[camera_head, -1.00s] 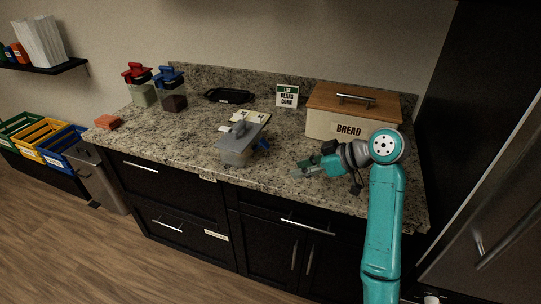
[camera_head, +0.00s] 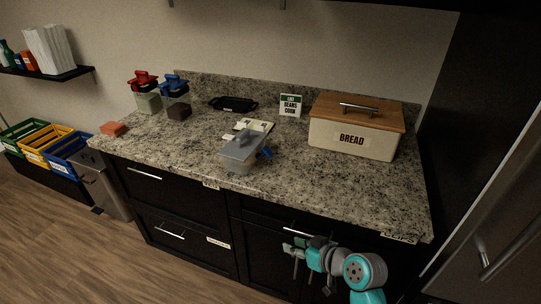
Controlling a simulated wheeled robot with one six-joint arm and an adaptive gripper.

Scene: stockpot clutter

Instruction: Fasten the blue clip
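A clear container (camera_head: 236,165) with a grey lid (camera_head: 241,144) stands near the counter's front edge, left of centre. The blue clip (camera_head: 266,153) is on the container's right side and sticks outward from it, angled away from the lid. My gripper (camera_head: 289,250) is low in front of the dark cabinet doors, below the counter edge and well away from the container. It holds nothing that I can see.
A bread box (camera_head: 352,140) stands at the back right. Red-topped (camera_head: 146,84) and blue-topped (camera_head: 175,88) jars, a black tray (camera_head: 233,104), a sign (camera_head: 290,105), papers (camera_head: 258,126) and an orange sponge (camera_head: 114,129) are also on the counter (camera_head: 320,185). The front right is clear.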

